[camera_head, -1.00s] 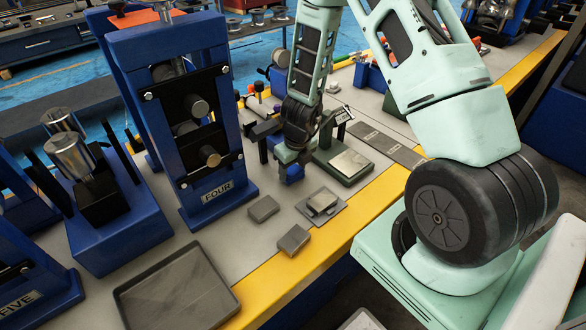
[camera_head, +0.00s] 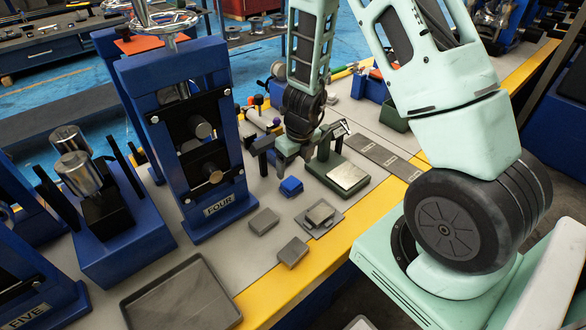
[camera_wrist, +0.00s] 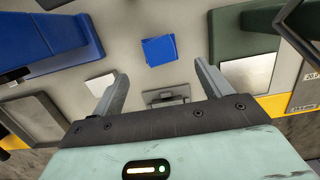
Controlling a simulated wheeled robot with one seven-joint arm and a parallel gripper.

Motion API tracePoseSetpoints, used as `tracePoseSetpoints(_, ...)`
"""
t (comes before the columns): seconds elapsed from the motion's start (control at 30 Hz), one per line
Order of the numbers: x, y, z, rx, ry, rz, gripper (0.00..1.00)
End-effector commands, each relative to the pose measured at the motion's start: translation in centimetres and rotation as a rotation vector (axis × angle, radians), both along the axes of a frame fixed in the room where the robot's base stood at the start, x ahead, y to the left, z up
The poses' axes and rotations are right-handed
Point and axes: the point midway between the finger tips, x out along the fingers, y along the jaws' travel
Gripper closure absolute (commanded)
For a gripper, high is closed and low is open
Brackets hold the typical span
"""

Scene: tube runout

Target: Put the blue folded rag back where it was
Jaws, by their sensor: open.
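The blue folded rag (camera_head: 291,186) lies on the grey bench top, right of the blue stand marked FOUR (camera_head: 222,207) and left of the dark green scale-like device (camera_head: 340,196). My gripper (camera_head: 283,162) is open and empty, above and just behind the rag in the head view. In the wrist view the rag (camera_wrist: 159,50) lies flat beyond the two spread fingertips of my gripper (camera_wrist: 160,77). It is apart from both fingers, with bare bench around it.
Two grey blocks (camera_head: 264,221) (camera_head: 293,252) lie on the bench in front of the rag. A grey plate with a small block (camera_head: 318,228) lies to their right. A grey tray (camera_head: 222,300) is at the front left. Bare bench surrounds the rag.

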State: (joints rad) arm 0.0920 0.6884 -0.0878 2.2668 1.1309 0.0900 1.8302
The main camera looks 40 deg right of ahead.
Motion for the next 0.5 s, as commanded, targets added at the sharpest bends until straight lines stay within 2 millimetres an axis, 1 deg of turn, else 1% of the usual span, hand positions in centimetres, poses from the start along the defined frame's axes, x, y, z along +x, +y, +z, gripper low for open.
tracePoseSetpoints(0.03, -0.1, 0.1, 1.5, 0.0, -0.001, 0.003, 0.22)
tracePoseSetpoints(0.1, -0.3, 0.1, 2.5, 0.0, 0.0, 0.003, 0.22)
tracePoseSetpoints(0.2, -0.5, 0.0, 3.4, 0.001, 0.001, 0.001, 0.22)
tracePoseSetpoints(0.33, -0.6, 0.0, 3.9, 0.0, 0.0, -0.001, 0.22)
tracePoseSetpoints(0.5, -0.6, 0.0, 3.8, 0.0, 0.001, -0.001, 0.22)
